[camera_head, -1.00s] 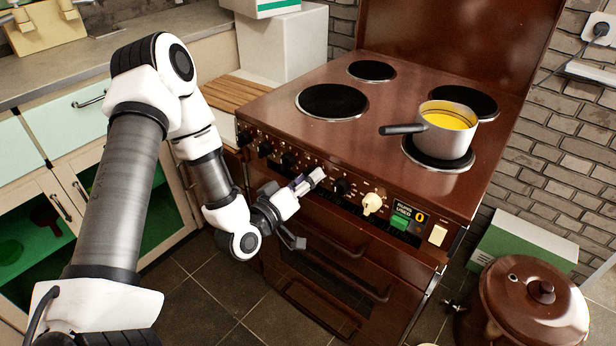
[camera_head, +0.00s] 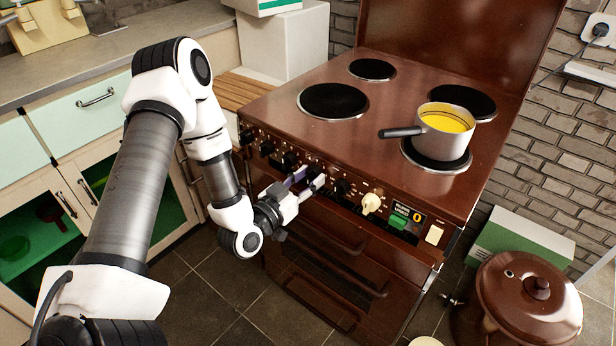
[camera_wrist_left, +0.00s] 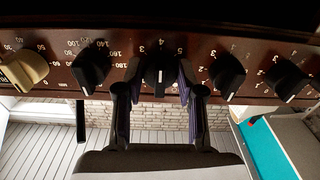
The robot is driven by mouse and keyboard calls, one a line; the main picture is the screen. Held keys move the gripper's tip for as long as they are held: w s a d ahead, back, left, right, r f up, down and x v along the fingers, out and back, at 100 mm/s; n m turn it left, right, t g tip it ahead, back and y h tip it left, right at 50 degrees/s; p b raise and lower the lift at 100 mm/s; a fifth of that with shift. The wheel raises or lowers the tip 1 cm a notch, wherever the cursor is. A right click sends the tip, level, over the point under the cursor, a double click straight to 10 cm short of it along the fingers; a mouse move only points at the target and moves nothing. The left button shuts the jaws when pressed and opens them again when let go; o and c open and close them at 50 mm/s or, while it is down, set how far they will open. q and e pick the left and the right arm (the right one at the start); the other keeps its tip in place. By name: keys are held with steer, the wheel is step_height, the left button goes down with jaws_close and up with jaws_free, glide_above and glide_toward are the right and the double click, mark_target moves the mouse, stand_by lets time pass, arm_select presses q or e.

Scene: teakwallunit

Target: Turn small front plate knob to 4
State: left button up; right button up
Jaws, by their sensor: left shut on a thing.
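A black knob (camera_wrist_left: 160,70) on the brown stove's front panel sits between the two fingers of my left gripper (camera_wrist_left: 158,85). The fingers close on its sides from below in the wrist view. Printed numbers 3, 4 and 5 show around the knob, and a pale mark shows on its face. In the head view my left gripper (camera_head: 305,184) is at the front panel and largely covers this knob. A neighbouring black knob (camera_wrist_left: 91,70) has larger numbers around it. My right gripper is not in view.
A cream knob (camera_head: 371,203) and a green display button (camera_head: 398,221) are on the panel's right. A pot of yellow liquid (camera_head: 442,131) stands on the front right plate. Oven handles are below the panel. A brown lidded pot (camera_head: 528,305) is on the right.

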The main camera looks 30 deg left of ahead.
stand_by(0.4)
arm_select(q)
steer(key=o, duration=1.1)
steer(key=shift+o, duration=0.2)
steer(key=s, duration=0.7)
steer(key=shift+s+a, duration=0.25)
steer(key=shift+a, duration=0.05)
